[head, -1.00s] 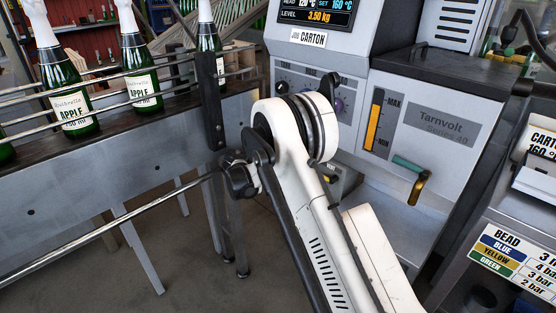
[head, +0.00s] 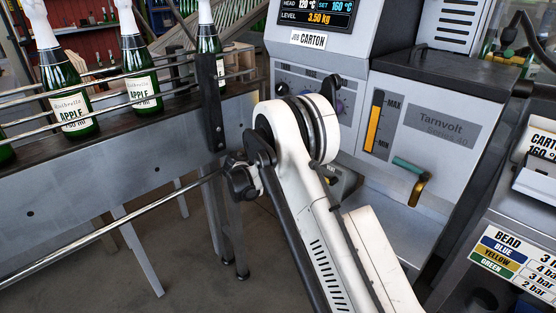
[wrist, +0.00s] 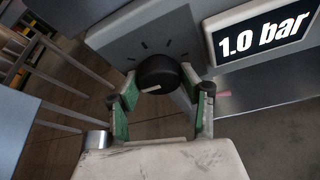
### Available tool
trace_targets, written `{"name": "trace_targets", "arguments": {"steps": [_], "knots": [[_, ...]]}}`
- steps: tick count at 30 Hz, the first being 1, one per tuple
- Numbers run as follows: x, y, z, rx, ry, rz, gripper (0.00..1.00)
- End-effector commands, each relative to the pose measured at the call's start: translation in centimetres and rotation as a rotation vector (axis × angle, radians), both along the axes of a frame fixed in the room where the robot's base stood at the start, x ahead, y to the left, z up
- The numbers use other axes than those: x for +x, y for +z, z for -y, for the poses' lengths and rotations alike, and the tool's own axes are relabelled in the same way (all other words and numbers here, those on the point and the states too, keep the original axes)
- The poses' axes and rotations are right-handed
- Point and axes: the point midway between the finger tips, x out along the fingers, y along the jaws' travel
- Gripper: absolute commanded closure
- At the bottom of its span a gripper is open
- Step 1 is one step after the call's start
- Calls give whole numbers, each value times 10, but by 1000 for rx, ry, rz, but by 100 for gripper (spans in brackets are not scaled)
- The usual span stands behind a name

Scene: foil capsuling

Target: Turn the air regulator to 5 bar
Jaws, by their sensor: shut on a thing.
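In the wrist view, the air regulator's round black knob (wrist: 160,72) sits on a grey panel with dark tick marks around it. A pale pointer line shows on its lower face. The display (wrist: 262,32) to its right reads 1.0 bar. My gripper (wrist: 160,86) has its green-padded fingers on either side of the knob and is shut on it. In the head view, my own arm hides the gripper and the knob.
The grey Tarnvolt machine (head: 445,122) stands behind my arm, with a JOB CARTON sign (head: 309,39). A conveyor (head: 110,165) with railings and green bottles (head: 69,90) runs at left. A BEAD chart (head: 512,262) stands at lower right.

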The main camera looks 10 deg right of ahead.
Motion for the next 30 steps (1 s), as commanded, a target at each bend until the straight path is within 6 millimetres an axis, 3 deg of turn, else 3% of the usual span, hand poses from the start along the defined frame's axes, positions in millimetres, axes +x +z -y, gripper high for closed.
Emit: {"name": "trace_targets", "arguments": {"steps": [8, 30], "knots": [[-1, -1, 1, 85, 0, 134, 87], [-1, -3, 1, 458, 0, 719, 87]]}}
